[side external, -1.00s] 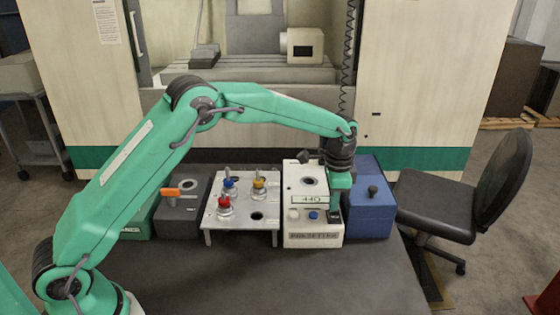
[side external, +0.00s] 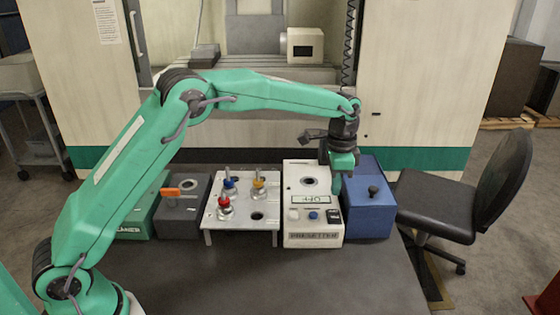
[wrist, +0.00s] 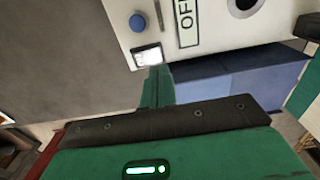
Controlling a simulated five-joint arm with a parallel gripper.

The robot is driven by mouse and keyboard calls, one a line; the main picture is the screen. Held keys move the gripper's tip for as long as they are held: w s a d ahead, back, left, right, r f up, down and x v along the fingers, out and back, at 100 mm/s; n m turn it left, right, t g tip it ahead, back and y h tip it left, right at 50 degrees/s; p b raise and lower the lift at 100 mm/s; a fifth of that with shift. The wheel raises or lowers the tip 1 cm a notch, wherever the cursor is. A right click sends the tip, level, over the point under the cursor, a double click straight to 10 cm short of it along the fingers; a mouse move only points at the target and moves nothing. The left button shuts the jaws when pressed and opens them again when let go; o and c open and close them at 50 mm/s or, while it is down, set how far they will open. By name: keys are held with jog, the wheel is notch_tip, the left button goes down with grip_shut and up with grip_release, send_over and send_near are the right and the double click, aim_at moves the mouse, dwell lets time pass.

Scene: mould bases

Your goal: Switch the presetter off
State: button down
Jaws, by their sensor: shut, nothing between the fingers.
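The presetter (side external: 300,232) is a white box with a round hole on top, a display, a white button, a blue button and a small rocker switch (side external: 333,215) at its right front. My gripper (side external: 337,190) is shut and empty, pointing down above the presetter's right side, behind the switch. In the wrist view my shut fingers (wrist: 157,85) end close to the switch (wrist: 147,57); I cannot tell whether they touch it.
A blue box (side external: 368,215) with a black knob stands tight on the right. To the left are a grey plate (side external: 242,232) with red, blue and yellow-topped holders, a dark box (side external: 178,222) with an orange lever, and a green box (side external: 136,225). The front tabletop (side external: 270,285) is clear.

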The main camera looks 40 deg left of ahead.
jog(key=shift+r, duration=1)
jog(key=s+a+r+n+t, duration=0.1)
jog(key=s+a+r+n, duration=0.1)
jog(key=s+a+r, duration=0.35)
jog(key=s+a+r+n+t, duration=0.2)
jog(key=s+r, duration=0.5)
jog(key=s, duration=0.3)
jog(key=s+a+f+n+t, duration=0.1)
jog(key=s+a+n, duration=0.1)
jog(key=s, duration=0.7)
jog(key=s+a+f+n+t, duration=0.1)
jog(key=s+a+f+n, duration=0.1)
jog(key=s, duration=0.7)
jog(key=shift+s+a+n+t, duration=0.25)
jog(key=shift+s+n+t, duration=0.1)
jog(key=shift+n, duration=0.15)
